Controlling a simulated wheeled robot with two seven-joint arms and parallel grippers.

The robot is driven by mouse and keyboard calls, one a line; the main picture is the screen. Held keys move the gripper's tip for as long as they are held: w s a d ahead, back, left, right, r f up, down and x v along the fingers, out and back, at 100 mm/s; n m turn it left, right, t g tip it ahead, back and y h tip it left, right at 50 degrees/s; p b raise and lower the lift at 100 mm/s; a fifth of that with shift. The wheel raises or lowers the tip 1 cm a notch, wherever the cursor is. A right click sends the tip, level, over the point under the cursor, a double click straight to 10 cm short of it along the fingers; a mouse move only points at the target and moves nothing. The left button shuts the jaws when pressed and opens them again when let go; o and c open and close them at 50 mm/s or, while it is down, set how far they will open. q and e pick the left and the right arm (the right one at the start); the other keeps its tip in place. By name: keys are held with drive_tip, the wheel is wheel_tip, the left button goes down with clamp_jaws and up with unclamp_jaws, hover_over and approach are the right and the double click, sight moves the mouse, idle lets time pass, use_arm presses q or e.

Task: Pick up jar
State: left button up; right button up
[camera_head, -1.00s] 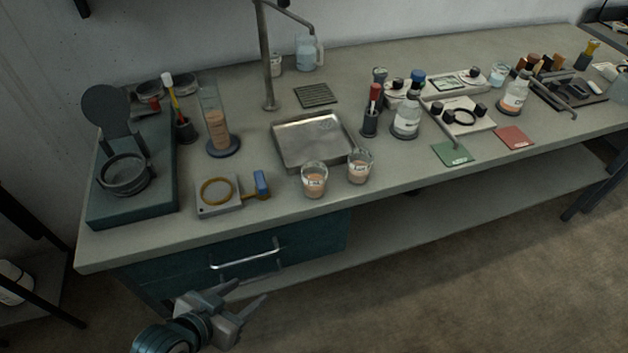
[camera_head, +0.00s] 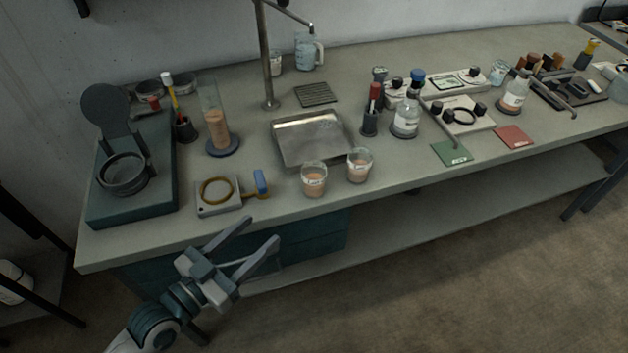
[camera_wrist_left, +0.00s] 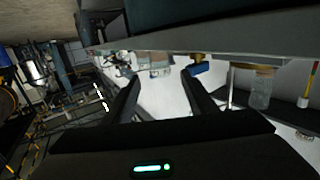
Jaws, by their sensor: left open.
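Two small labelled glass jars with orange-brown contents stand upright near the bench's front edge, a left one (camera_head: 314,180) and a right one (camera_head: 359,166). Which one the task means, I cannot tell. A stoppered glass bottle (camera_head: 405,121) with a white label stands farther right. My left gripper (camera_head: 260,231) is open and empty, just off the front edge, left of and nearer than the two jars. In the left wrist view its spread fingers (camera_wrist_left: 160,78) show nothing held between them. My right gripper is out of view.
A metal tray (camera_head: 312,157) lies behind the jars. A grey plate with a ring (camera_head: 218,195) and a blue block (camera_head: 261,182) lie left of them. A measuring cylinder (camera_head: 217,128) and a tap post (camera_head: 267,60) stand behind.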

use_arm(q)
drive_tip(key=shift+w, duration=0.1)
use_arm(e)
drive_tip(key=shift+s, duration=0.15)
use_arm(q)
drive_tip(key=p, duration=0.4)
approach(306, 189)
drive_tip(key=x, duration=0.5)
drive_tip(key=shift+w+d, duration=0.1)
drive_tip(key=shift+w, duration=0.15)
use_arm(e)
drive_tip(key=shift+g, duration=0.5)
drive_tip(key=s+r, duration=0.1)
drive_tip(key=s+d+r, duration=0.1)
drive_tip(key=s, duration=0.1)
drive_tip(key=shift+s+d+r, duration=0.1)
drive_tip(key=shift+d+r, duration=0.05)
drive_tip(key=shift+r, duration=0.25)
